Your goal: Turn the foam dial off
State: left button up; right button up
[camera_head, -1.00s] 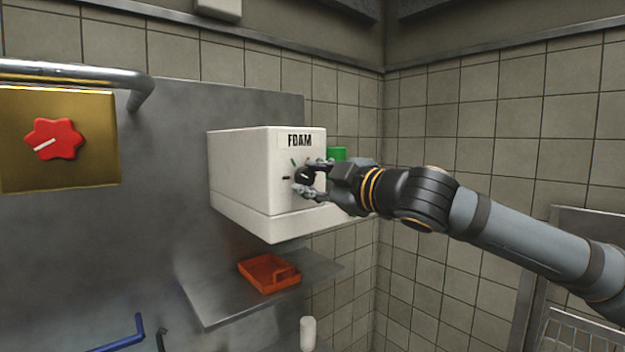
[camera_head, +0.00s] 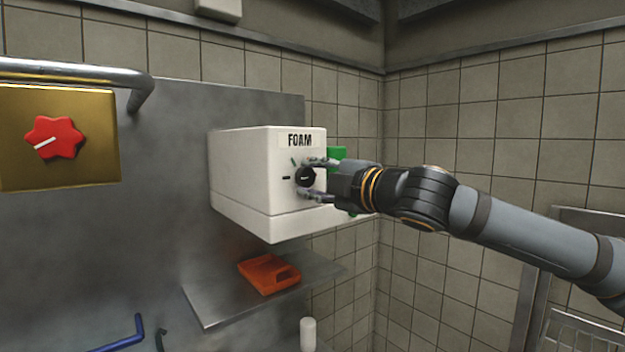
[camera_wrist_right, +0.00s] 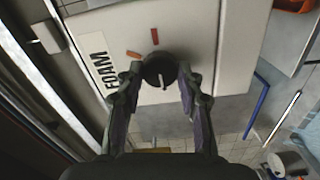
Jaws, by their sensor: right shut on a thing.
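The white box labelled FOAM (camera_head: 265,170) is on the steel panel. Its black round dial (camera_head: 305,177) is on the front face and also shows in the right wrist view (camera_wrist_right: 159,68). A pale pointer line is on the dial; in the wrist view it points down, away from the red and orange marks on the box. My right gripper (camera_head: 312,178) reaches in from the right, with one finger above and one below the dial. In the wrist view its fingers (camera_wrist_right: 160,82) are on both sides of the dial, shut on it. My left gripper is not in view.
A red knob (camera_head: 54,138) sits on a brass plate at the left, under a metal rail (camera_head: 75,73). An orange tray (camera_head: 268,274) lies on the steel shelf (camera_head: 215,305) below the box. A green thing (camera_head: 337,153) is behind my right gripper.

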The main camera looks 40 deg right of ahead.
jog(key=shift+f, duration=0.1)
jog(key=o, duration=1.2)
jog(key=shift+s, duration=0.1)
